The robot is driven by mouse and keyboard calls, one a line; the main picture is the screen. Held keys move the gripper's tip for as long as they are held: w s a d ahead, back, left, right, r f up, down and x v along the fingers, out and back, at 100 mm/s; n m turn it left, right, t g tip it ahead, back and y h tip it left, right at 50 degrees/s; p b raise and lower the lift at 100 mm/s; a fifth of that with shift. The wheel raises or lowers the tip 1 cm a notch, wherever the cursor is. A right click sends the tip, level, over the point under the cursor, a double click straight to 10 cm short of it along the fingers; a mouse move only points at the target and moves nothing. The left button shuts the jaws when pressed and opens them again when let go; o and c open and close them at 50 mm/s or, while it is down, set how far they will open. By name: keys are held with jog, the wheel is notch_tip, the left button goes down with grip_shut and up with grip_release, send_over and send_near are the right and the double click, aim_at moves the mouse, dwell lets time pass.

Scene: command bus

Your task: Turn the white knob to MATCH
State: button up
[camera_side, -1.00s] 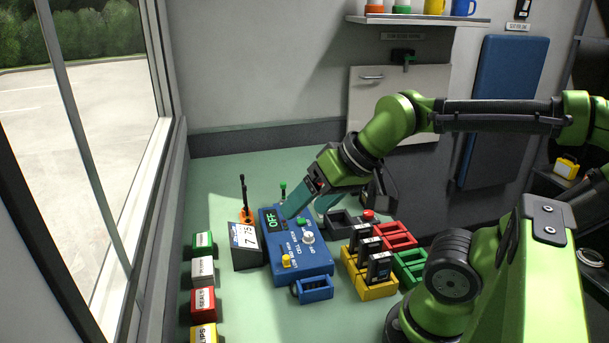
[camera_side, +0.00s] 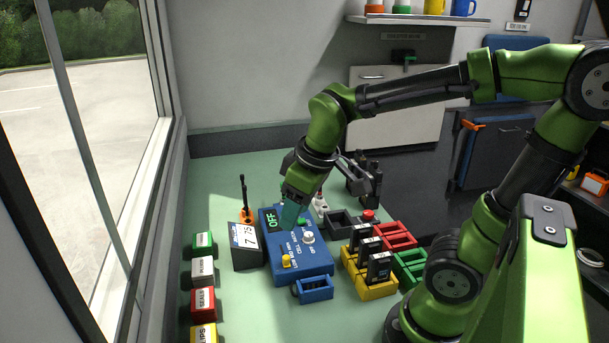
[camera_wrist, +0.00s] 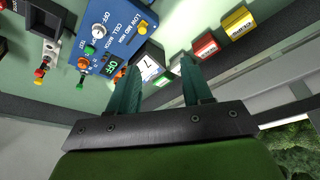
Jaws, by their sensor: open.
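The white knob (camera_side: 308,237) sits on the right part of the blue box (camera_side: 312,262), beside a green button and behind a yellow knob (camera_side: 286,260). The box's display (camera_side: 271,219) reads OFF. In the wrist view the white knob (camera_wrist: 99,31) is at upper left, with OFF lettering beside it; its pointer direction is too small to tell. My gripper (camera_side: 290,222) is over the back of the box, short of the white knob. In the wrist view its teal fingers (camera_wrist: 158,85) are apart with nothing held between them.
A sign reading 7 75 (camera_side: 245,245) stands left of the box. Yellow (camera_side: 372,290), red (camera_side: 396,235) and green (camera_side: 410,266) trays stand to the right, the yellow one holding black modules. Labelled blocks (camera_side: 203,272) line the left edge. A blue tray (camera_side: 314,289) is in front.

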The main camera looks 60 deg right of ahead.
aim_at(308, 234)
jog(key=w+d+n+g+h, duration=0.4)
jog(key=w+d+n+h, duration=0.15)
jog(key=n, duration=1.15)
jog(key=shift+y, duration=0.45)
jog(key=x, duration=1.7)
jog(key=shift+d+r, duration=0.1)
grip_shut()
